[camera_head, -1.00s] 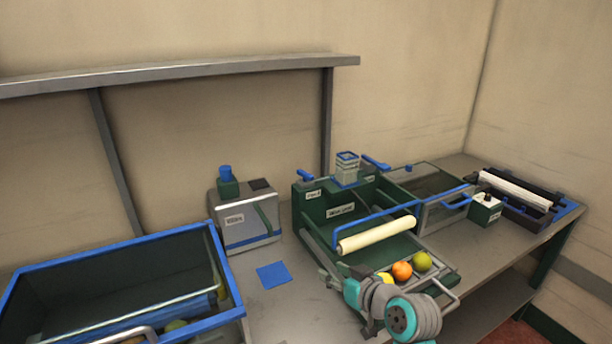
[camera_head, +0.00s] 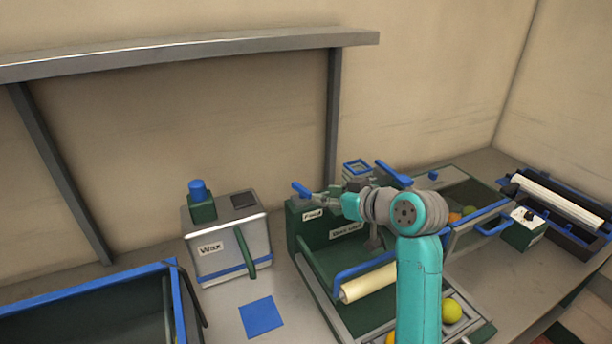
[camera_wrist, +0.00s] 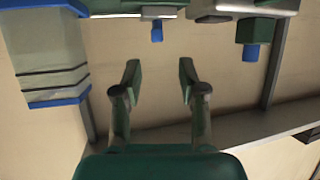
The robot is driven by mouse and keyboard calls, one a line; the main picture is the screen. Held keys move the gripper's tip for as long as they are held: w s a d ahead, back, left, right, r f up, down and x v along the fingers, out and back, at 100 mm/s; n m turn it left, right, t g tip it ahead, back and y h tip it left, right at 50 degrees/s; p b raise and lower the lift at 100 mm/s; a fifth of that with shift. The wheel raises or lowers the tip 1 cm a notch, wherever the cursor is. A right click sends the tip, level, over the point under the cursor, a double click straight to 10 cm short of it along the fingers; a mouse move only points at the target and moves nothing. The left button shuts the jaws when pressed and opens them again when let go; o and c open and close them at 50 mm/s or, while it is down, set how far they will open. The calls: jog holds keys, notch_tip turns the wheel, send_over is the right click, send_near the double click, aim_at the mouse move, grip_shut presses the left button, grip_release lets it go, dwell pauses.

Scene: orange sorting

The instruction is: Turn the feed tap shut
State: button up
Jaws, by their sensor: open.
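The feed tap is a blue handle (camera_head: 301,189) above the "Feed" label on the green machine (camera_head: 313,235). In the wrist view its blue handle (camera_wrist: 157,32) appears small, beyond and between my fingertips. My gripper (camera_head: 318,198) is just to the right of the handle in the head view, close to it. In the wrist view my gripper (camera_wrist: 158,78) is open with nothing between the fingers. My wrist and arm hide part of the machine.
A blue-and-white square tower (camera_head: 357,168) and another blue handle (camera_head: 394,174) stand close to my wrist. The wax unit (camera_head: 228,240) is to the left. A cream roller (camera_head: 368,284) and yellow fruit (camera_head: 452,310) lie in front.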

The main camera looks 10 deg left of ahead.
aim_at(305, 190)
jog(key=x, duration=1.1)
jog(key=shift+w, duration=0.15)
grip_shut()
